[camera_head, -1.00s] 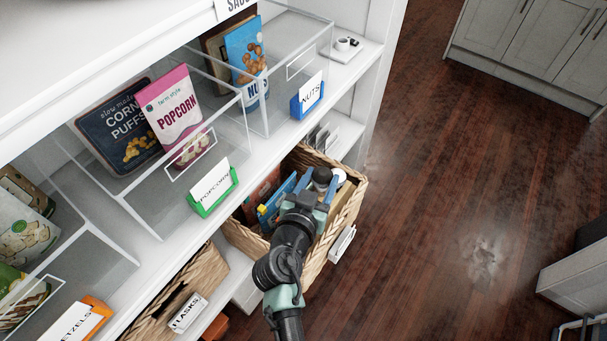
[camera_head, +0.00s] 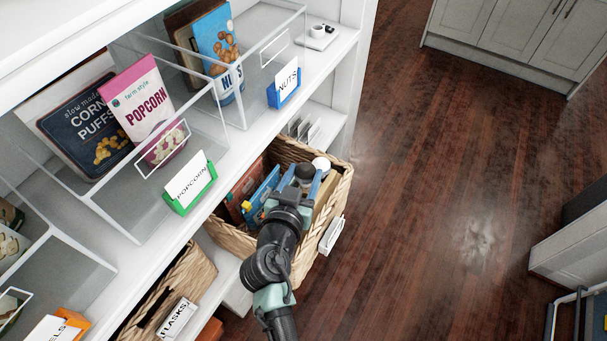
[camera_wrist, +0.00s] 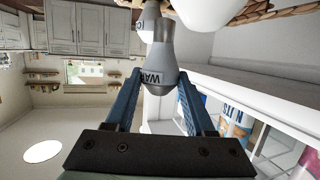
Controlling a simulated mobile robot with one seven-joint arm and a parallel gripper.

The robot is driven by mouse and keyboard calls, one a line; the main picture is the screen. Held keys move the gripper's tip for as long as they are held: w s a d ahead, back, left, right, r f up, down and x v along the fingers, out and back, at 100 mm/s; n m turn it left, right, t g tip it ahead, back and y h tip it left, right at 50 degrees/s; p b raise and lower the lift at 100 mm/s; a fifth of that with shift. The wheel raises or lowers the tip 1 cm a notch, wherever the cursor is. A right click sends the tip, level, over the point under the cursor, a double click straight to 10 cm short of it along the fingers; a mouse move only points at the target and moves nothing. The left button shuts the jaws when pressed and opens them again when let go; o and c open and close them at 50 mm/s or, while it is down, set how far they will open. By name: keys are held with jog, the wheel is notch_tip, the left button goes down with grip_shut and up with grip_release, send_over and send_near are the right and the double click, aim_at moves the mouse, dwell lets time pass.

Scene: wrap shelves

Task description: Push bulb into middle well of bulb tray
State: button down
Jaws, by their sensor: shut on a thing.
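My gripper (camera_head: 303,181) is over the wicker basket (camera_head: 319,255) on the lower shelf, with its blue fingers on either side of a grey, bulb-shaped thing (camera_head: 305,171). In the wrist view my gripper (camera_wrist: 160,78) is shut on this grey bulb (camera_wrist: 158,62), which has partly visible lettering. A rounded white thing (camera_head: 321,163) is beside it in the basket, and also shows at the top of the wrist view (camera_wrist: 207,10). A small white tray (camera_head: 316,42) with small items stands at the right end of the upper shelf; its wells cannot be made out.
A blue box (camera_head: 264,186) lies in the basket left of my gripper. The shelf edge with the popcorn label (camera_head: 189,181) and nuts label (camera_head: 285,85) is close on the left. Clear bins hold packets. The wooden floor (camera_head: 430,200) on the right is clear.

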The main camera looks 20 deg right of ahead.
aim_at(304, 191)
jog(key=shift+f+b, duration=1.3)
jog(key=shift+f, duration=0.25)
jog(key=shift+f+b, duration=1.35)
jog(key=shift+b, duration=0.75)
dwell(0.8)
jog(key=shift+r, duration=0.1)
jog(key=shift+r+p, duration=0.55)
jog(key=shift+r, duration=0.25)
jog(key=shift+b, duration=0.55)
dwell(1.3)
jog(key=shift+f+b, duration=0.85)
